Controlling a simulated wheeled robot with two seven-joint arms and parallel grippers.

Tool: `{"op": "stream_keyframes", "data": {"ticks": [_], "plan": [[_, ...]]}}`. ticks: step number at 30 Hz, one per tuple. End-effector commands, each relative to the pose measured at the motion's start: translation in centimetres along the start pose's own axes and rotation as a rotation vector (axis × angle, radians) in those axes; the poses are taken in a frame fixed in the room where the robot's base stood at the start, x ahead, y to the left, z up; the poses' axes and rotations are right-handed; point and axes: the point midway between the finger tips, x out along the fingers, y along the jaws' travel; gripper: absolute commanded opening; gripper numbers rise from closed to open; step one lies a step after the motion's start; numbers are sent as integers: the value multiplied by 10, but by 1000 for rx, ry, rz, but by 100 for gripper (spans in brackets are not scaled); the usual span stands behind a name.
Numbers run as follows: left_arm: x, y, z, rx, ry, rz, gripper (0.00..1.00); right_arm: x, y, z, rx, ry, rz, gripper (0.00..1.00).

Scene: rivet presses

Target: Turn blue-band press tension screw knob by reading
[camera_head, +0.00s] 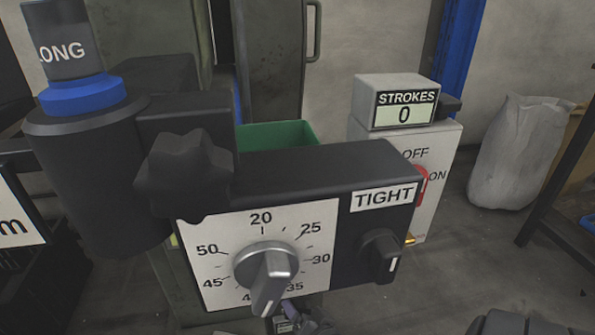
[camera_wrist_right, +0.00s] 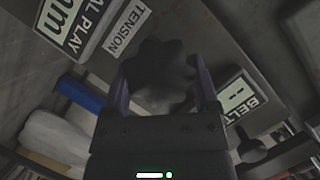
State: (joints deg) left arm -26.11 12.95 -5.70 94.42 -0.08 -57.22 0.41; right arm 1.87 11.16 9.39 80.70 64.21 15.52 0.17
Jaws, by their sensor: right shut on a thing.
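My right gripper (camera_wrist_right: 158,76) has its fingers on both sides of a black lobed tension knob (camera_wrist_right: 162,80), beside a TENSION label (camera_wrist_right: 126,27). In the head view only a small part of the right gripper (camera_head: 287,316) shows, low below the dial box; the held knob is hidden there. A blue band (camera_head: 82,95) circles the dark cylinder at upper left. The dial (camera_head: 220,225) reads from 20 to 50; its silver pointer knob (camera_head: 265,270) points down, slightly left, near the partly covered 40 mark. My left gripper is not in view.
Another black lobed knob (camera_head: 185,172) juts out above the dial. A small black knob (camera_head: 382,256) sits under the TIGHT label (camera_head: 384,196). The STROKES counter (camera_head: 403,108) shows 0, above a box with an OFF/ON switch. A pale sack (camera_head: 518,150) stands at right.

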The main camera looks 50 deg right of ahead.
Motion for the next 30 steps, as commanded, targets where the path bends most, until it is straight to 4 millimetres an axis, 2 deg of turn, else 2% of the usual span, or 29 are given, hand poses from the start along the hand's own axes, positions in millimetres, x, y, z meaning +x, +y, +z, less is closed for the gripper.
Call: {"op": "stream_keyframes", "data": {"ticks": [7, 21, 30], "plan": [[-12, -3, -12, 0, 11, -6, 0, 0, 3, 1, 207, -5, -87, 18], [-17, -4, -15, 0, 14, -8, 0, 0, 5, 2, 616, -1, -253, 18], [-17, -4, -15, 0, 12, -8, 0, 1, 6, 3, 819, 1, -335, 18]]}}
